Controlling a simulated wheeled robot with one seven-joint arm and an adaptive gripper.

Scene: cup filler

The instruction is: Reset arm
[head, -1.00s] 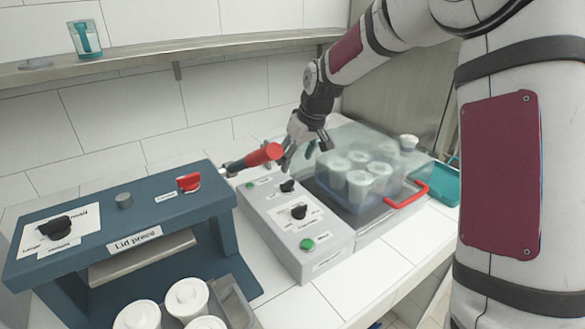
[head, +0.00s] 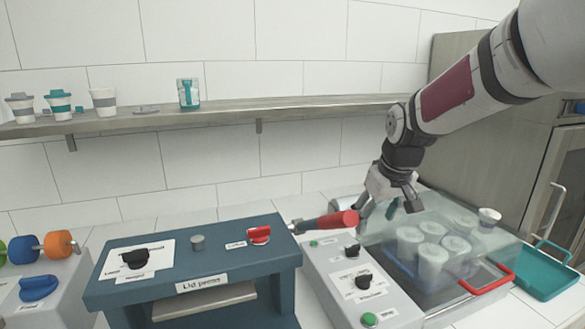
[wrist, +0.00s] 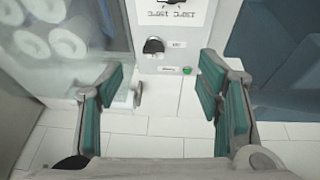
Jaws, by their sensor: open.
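My gripper (head: 391,207) hangs at the end of my arm above the back of the grey control box (head: 350,280), between the red lever handle (head: 338,219) and the clear-lidded cup filler chamber (head: 440,212). In the wrist view my gripper (wrist: 165,100) has its teal-padded fingers wide apart. Nothing is between them. White tiled counter, a black knob (wrist: 153,45) and a green button (wrist: 187,70) show beyond the fingers.
The blue lid press (head: 195,265) stands left of the control box. Several white cups (head: 432,262) stand under the clear cover, with a red handle (head: 487,280) in front. A teal tray (head: 545,270) lies at right. A shelf (head: 230,108) with cups runs along the wall.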

